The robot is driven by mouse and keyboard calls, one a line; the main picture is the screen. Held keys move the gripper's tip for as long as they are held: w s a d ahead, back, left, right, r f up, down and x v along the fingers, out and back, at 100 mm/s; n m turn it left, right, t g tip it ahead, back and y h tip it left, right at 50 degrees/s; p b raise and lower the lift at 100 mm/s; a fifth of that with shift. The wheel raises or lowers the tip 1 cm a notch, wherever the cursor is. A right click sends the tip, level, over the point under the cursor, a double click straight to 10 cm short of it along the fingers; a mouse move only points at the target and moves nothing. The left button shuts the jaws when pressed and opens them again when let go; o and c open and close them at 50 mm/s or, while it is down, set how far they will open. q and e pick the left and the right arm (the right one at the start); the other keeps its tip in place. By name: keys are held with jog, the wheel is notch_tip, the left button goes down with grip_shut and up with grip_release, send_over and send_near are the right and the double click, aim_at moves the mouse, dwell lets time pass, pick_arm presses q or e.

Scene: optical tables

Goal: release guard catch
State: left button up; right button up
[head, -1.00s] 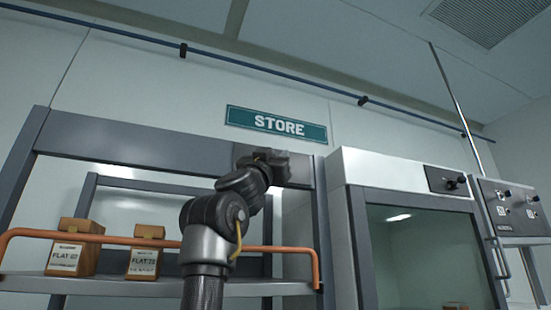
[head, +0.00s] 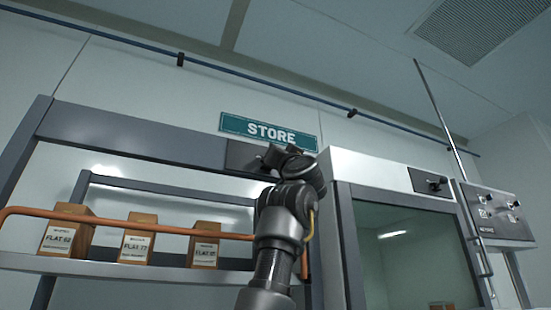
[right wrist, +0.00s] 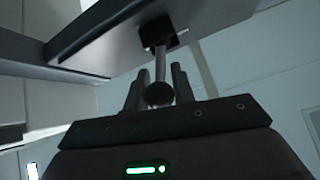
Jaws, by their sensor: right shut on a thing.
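The guard catch appears as a lever with a round dark ball knob (right wrist: 159,94) on a thin metal rod, coming out of a black socket (right wrist: 157,32) in the right wrist view. In that view my right gripper (right wrist: 160,90) is shut on the lever, with a finger on each side of the knob. In the head view the right gripper (head: 272,155) is at the right end of the store rack's top beam (head: 130,135), beside a dark plate (head: 240,155). It hides the lever there. An orange guard rail (head: 130,225) runs across the shelf front. My left gripper is not in view.
Wooden boxes (head: 138,240) with labels stand on the shelf (head: 110,269) behind the rail. A glass-fronted cabinet (head: 410,245) with a small black knob stands close on the right. A switch panel (head: 495,215) is beyond it. A STORE sign (head: 268,132) hangs above.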

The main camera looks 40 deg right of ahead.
jog(key=shift+d+n+t+y, duration=0.15)
jog(key=shift+n+t+y, duration=0.15)
jog(key=shift+y, duration=0.45)
jog(key=shift+d+n+t+y, duration=0.15)
jog(key=shift+n+y, duration=0.3)
jog(key=shift+y, duration=0.25)
jog(key=shift+d+n+t+y, duration=0.15)
jog(key=shift+n+t+y, duration=0.15)
jog(key=shift+y, duration=0.45)
jog(key=shift+r, duration=0.1)
jog(key=o, duration=1)
jog(key=shift+y, duration=0.5)
jog(key=shift+b, duration=0.35)
jog(key=shift+h, duration=0.3)
jog(key=b+v, duration=0.7)
jog(key=v, duration=0.3)
jog(key=shift+s+f+b, duration=0.25)
jog(key=shift+f+b, duration=0.05)
jog(key=shift+b, duration=0.05)
